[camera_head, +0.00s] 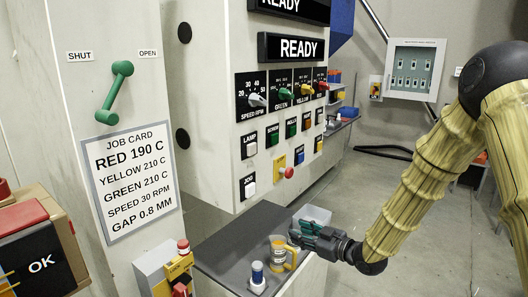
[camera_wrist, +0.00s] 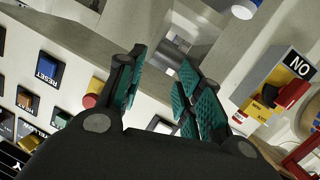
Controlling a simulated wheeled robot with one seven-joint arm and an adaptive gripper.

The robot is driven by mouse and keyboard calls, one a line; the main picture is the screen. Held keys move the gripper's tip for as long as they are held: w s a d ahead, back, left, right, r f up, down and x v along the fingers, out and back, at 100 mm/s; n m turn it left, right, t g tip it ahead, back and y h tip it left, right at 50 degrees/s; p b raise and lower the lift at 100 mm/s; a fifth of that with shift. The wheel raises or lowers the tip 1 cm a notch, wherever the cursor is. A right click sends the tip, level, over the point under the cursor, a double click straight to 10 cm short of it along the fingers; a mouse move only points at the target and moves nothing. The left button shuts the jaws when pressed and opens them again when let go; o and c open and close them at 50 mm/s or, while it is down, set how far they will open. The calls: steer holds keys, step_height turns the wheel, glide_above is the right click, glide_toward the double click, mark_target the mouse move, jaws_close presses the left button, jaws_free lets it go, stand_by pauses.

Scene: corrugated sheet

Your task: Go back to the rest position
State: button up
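My gripper (camera_head: 300,236) has teal finger pads and sits at the end of my arm, low over the dark grey bench top (camera_head: 228,243). It is beside an amber mug (camera_head: 277,252), at the mug's right. I cannot tell from the head view whether they touch. In the wrist view my gripper (camera_wrist: 160,75) has its two fingers spread with a clear gap and nothing held between them. My arm reaches in from the right side of the head view.
A blue-and-white cylinder (camera_head: 257,276) stands left of the mug. A pale bin (camera_head: 315,214) is just behind my gripper. The tall control panel (camera_head: 268,145) with knobs and buttons rises behind the bench. Open floor (camera_head: 440,240) lies right. A red-handled switch box (camera_wrist: 278,90) shows in the wrist view.

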steer(key=s+d+f+m+g+h+p, duration=0.1)
steer(key=s+d+f+m+g+h, duration=0.2)
steer(key=s+f, duration=0.9)
steer(key=s+d+f+m+g+h, duration=0.2)
steer(key=s+f+m+h, duration=0.25)
steer(key=s+f, duration=0.75)
steer(key=s+d+f+m+g+h, duration=0.1)
steer(key=s+f, duration=0.3)
steer(key=s, duration=0.4)
steer(key=s+d+f+m+g+h, duration=0.1)
steer(key=s+d+f+m+g, duration=0.1)
steer(key=s, duration=0.7)
steer(key=s+d+f+m+g+h+p, duration=0.1)
steer(key=s+d+f+g, duration=0.1)
steer(key=s+f, duration=0.4)
steer(key=shift+s+d+g, duration=0.4)
steer(key=shift+s+g, duration=0.4)
steer(key=shift+s, duration=0.35)
